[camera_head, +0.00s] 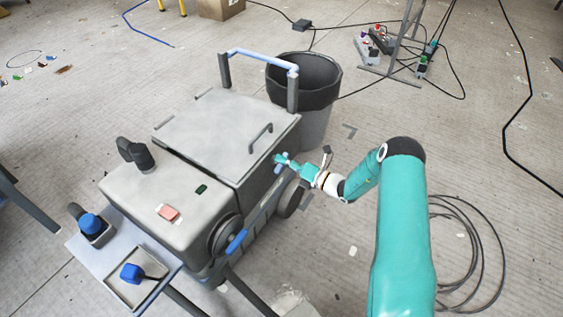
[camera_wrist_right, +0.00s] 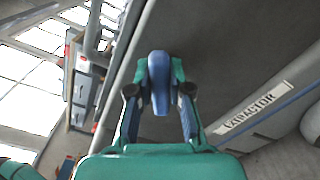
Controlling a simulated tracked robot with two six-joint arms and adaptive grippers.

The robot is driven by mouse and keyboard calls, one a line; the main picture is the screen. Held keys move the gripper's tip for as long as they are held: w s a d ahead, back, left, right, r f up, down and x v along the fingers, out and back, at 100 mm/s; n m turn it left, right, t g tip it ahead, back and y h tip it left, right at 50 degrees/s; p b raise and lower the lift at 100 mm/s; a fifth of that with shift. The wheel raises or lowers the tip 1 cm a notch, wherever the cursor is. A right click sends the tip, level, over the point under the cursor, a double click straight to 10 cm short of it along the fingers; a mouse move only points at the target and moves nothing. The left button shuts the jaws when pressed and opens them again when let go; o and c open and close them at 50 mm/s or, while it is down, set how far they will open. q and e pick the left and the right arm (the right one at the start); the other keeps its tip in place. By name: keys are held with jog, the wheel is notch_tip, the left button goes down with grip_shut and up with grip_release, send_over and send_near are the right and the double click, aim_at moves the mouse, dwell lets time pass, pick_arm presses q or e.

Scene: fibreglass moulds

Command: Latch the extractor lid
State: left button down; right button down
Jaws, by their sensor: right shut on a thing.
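The grey extractor (camera_head: 165,205) stands on the floor left of centre in the head view. Its lid (camera_head: 225,130), with a dark handle, lies flat and looks closed over the right part of the box. My right gripper (camera_head: 283,161) is at the extractor's right side, just below the lid's edge. In the right wrist view the gripper (camera_wrist_right: 158,85) is shut on a blue latch lever (camera_wrist_right: 158,80) against the grey side wall. An "EXTRACTOR" label (camera_wrist_right: 253,110) shows to the right. Whether the latch is engaged cannot be told. My left gripper is not in view.
A dark bin (camera_head: 318,120) stands behind the extractor, near its blue push handle (camera_head: 262,58). A small table (camera_head: 115,255) with blue-topped items is at the lower left. Coiled cable (camera_head: 475,245) lies right of my arm. Floor is open between.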

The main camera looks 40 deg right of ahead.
jog(key=m, duration=0.6)
jog(key=shift+w+f+p, duration=0.15)
jog(key=shift+w+p, duration=0.1)
jog(key=shift+p, duration=0.1)
jog(key=c, duration=1.1)
grip_release()
jog(key=shift+f, duration=0.15)
jog(key=shift+s+d, duration=0.1)
